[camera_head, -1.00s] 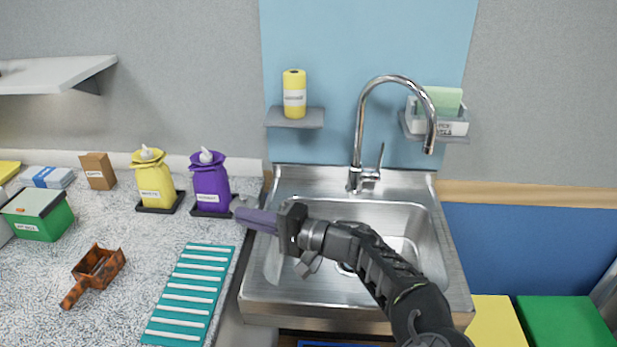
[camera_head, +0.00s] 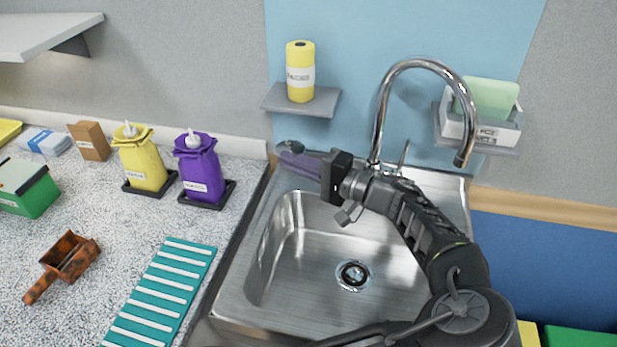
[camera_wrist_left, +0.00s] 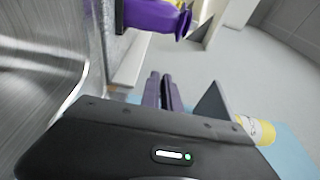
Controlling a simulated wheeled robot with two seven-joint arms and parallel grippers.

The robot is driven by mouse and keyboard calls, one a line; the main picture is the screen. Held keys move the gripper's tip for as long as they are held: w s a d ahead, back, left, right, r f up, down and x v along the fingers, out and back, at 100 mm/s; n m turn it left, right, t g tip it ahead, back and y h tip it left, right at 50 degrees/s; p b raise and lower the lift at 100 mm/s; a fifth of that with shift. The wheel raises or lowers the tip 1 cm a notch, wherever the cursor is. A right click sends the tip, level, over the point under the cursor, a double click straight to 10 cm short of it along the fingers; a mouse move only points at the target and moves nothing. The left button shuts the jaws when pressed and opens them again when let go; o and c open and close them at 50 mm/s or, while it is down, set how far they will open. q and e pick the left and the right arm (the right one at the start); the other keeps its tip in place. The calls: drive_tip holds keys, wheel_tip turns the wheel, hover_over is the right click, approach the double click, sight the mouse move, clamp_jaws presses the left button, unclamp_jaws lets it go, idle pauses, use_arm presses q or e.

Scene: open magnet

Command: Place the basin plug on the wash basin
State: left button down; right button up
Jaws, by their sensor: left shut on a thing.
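The wash basin (camera_head: 285,290) is a steel sink with a round drain (camera_head: 353,275) in its floor. My left gripper (camera_head: 286,157) is above the basin's back left corner, its purple-grey fingers pointing left. It is shut on a small dark grey rounded thing (camera_head: 291,146) at the fingertips, which seems to be the basin plug; the fingers hide part of it. In the left wrist view the two fingers (camera_wrist_left: 162,90) lie close together, and I cannot make out the plug there. My right gripper is not in view.
The curved tap (camera_head: 383,115) stands behind the basin, close to my left gripper. A shelf with a yellow canister (camera_head: 300,72) is above the fingers. Purple (camera_head: 200,170) and yellow (camera_head: 143,160) bottles stand on the left counter. The basin's inside is clear.

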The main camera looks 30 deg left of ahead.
use_arm(q)
wheel_tip(320, 180, down, 6)
idle(0.4)
drive_tip(key=shift+f, duration=0.15)
wheel_tip(320, 180, down, 4)
drive_tip(key=shift+r+p, duration=0.15)
drive_tip(key=shift+p, duration=0.2)
drive_tip(key=shift+f, duration=0.25)
drive_tip(key=c, duration=1.6)
unclamp_jaws()
drive_tip(key=shift+r, duration=0.15)
